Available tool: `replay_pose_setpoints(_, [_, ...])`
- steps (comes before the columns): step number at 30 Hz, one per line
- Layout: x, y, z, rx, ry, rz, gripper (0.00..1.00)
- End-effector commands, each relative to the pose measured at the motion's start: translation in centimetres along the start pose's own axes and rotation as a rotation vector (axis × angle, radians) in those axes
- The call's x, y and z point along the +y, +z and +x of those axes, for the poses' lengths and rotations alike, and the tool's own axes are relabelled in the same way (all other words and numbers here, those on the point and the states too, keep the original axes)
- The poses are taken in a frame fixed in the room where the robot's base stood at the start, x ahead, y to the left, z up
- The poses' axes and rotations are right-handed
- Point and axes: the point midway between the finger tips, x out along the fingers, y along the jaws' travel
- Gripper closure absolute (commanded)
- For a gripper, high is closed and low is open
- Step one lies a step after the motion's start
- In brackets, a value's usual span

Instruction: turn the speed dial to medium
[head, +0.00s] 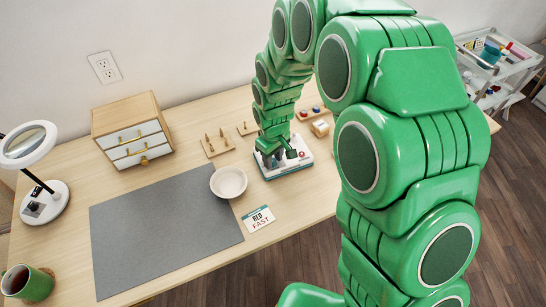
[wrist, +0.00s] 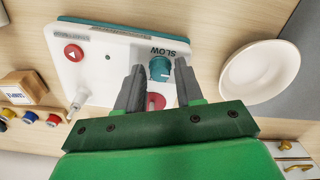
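The white machine base (head: 299,165) with a teal edge sits on the table under my gripper (head: 279,157) in the head view. In the wrist view its white top (wrist: 105,62) carries a teal speed dial (wrist: 159,69) with the word SLOW printed beside it. My gripper (wrist: 160,66) is open, its two dark fingers on either side of the dial with narrow gaps showing. I cannot tell how far above the top the fingertips are. A red round part (wrist: 155,102) shows between the fingers, partly hidden. The dial's pointer mark is not clear.
A card reading RED FAST (head: 258,219) lies in front of the white bowl (head: 229,182). A red triangle button (wrist: 73,53) and a white post (wrist: 77,101) are on the base. Thread spools (wrist: 30,116) lie nearby. A grey mat (head: 160,230) and drawer box (head: 131,125) are left.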

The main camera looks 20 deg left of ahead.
Motion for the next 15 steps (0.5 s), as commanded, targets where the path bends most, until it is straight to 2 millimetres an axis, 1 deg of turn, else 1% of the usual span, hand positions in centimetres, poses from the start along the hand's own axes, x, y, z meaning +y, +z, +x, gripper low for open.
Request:
replay_pose_setpoints(1, [0.0,0.01,0.0,0.0,0.0,0.0,0.55])
replay_pose_setpoints(2, [0.0,0.01,0.01,0.0,0.0,0.0,0.51])
replay_pose_setpoints(11, [-0.01,0.01,-0.01,0.0,0.0,0.0,0.51])
replay_pose_setpoints(15, [0.01,-0.03,-0.39,0.001,0.0,0.0,0.51])
